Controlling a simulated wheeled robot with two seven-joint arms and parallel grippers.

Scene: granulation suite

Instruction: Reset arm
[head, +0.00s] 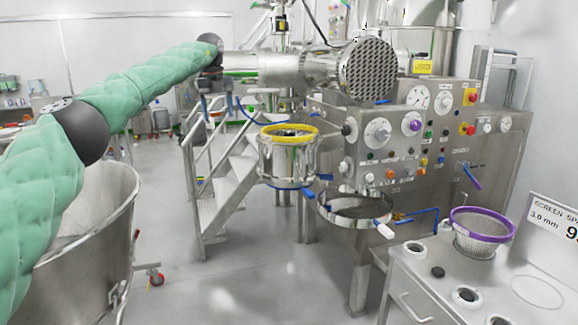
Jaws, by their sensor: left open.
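My left arm, in a green quilted sleeve, reaches in from the left edge and up to the upper middle of the head view. My left gripper (216,103) hangs below its dark wrist joint, with the jaws apart and nothing seen between them. It shows in front of the stair rails and left of a steel cylinder. Whether it touches anything there I cannot tell. My right arm and gripper are not in view.
The steel cylinder ends in a perforated disc (368,70) above a control panel (412,140). A yellow-rimmed steel vessel (287,162) stands below it. A large steel bowl (112,235) is at left. A purple-rimmed sieve (482,235) sits on the right bench. The middle floor is clear.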

